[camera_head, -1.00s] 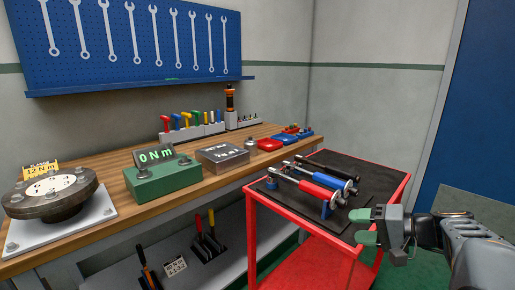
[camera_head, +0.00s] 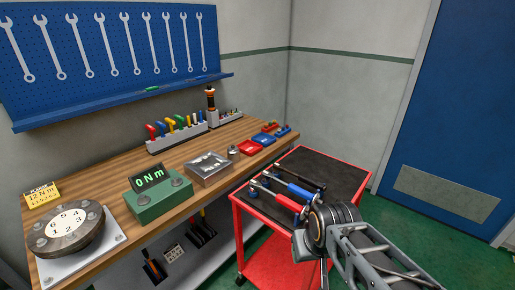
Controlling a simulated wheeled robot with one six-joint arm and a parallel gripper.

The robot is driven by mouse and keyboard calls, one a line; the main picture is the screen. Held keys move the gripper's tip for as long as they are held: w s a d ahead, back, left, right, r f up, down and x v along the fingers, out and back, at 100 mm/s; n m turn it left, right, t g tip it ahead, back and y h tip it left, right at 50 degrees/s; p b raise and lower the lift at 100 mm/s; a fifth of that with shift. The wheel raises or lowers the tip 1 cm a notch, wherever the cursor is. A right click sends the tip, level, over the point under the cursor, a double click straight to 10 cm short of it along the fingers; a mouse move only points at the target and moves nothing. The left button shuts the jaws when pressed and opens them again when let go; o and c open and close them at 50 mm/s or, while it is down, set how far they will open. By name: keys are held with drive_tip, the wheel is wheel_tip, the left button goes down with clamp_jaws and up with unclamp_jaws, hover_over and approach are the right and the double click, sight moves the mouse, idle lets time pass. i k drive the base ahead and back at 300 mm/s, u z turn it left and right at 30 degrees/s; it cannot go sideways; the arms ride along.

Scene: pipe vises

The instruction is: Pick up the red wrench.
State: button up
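The red wrench (camera_head: 289,203), a torque wrench with a red grip and a metal shaft, lies on the black top of the red cart (camera_head: 256,211). Its shaft runs to the upper left, and the near end of its grip is close to or behind my arm. A wrench with a blue grip (camera_head: 300,191) lies just beyond it, roughly parallel. My gripper (camera_head: 309,250) is at the cart's near right side, turned away and downward. Its fingertips are mostly hidden by my wrist, so contact and opening cannot be seen.
A darker tool (camera_head: 308,183) lies beyond the blue wrench. The wooden bench (camera_head: 122,190) at left holds a green 0 Nm display box (camera_head: 158,201), a grey metal tray (camera_head: 209,169) and a round dial fixture (camera_head: 70,228). The far part of the cart top is clear.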

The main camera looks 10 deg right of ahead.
sight(255, 185)
drive_tip(key=u, duration=3.5)
drive_tip(key=k, duration=1.25)
drive_tip(key=z, duration=2.1)
drive_tip(key=i, duration=0.5)
drive_tip(key=u, duration=0.05)
